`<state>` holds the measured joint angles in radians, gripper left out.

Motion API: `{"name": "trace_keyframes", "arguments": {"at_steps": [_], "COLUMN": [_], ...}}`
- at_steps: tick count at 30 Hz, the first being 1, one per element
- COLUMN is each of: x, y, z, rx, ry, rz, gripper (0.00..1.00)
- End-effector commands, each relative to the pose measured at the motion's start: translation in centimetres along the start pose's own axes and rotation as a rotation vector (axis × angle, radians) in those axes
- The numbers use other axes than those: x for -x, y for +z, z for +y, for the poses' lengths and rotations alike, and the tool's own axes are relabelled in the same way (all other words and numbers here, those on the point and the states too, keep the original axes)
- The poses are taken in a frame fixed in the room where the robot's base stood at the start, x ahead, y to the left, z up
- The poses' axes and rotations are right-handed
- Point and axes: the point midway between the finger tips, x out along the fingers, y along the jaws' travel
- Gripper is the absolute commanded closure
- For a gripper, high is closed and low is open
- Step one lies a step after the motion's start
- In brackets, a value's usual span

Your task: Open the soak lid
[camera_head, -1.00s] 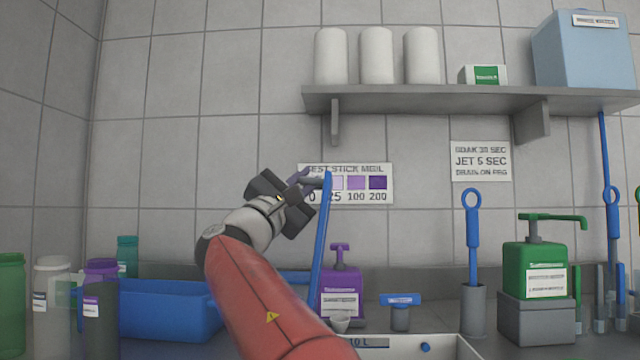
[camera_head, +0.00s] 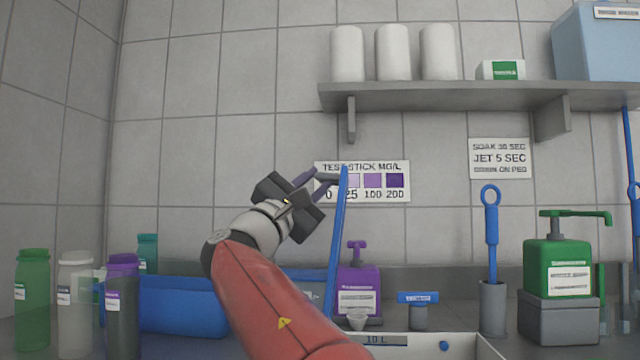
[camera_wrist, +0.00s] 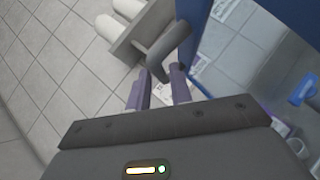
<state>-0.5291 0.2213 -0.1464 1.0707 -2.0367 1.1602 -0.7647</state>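The blue soak lid (camera_head: 338,240) stands almost upright, seen nearly edge-on in the head view, at the right end of the blue tub (camera_head: 185,307). In the wrist view the lid (camera_wrist: 198,15) shows a blue frame around a see-through pane. Its grey handle (camera_wrist: 168,48) sticks out toward my gripper (camera_head: 314,181). My gripper's two purple fingers (camera_wrist: 159,82) are parted, with the handle's end close to the gap at their tips. I cannot tell whether they touch it. My red arm hides part of the tub and the lid's lower area.
A purple pump bottle (camera_head: 358,290) stands right behind the lid. A white tray (camera_head: 465,345) is at the front, with a green jug (camera_head: 557,266) farther right. Several bottles (camera_head: 122,300) stand left of the tub. A shelf (camera_head: 450,94) juts from the wall above.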

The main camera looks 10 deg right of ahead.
Motion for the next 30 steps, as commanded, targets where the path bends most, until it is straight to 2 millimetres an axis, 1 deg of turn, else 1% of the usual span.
{"name": "trace_keyframes", "arguments": {"at_steps": [1, 3, 6, 10, 14, 30], "x": [1.2, 2.5, 4.0, 5.2, 5.7, 5.6], "y": [-0.2, -0.2, -0.2, -0.1, -0.1, -0.1], "z": [-0.2, -0.2, -0.1, -0.1, 0.0, 0.0], "rx": [-0.001, -0.002, -0.002, -0.001, 0.0, 0.0], "ry": [0.002, 0.001, 0.001, 0.001, 0.001, 0.0], "rz": [0.003, 0.003, 0.003, 0.001, 0.001, 0.001], "gripper": [0.78, 0.78, 0.78, 0.78, 0.78, 0.78]}}
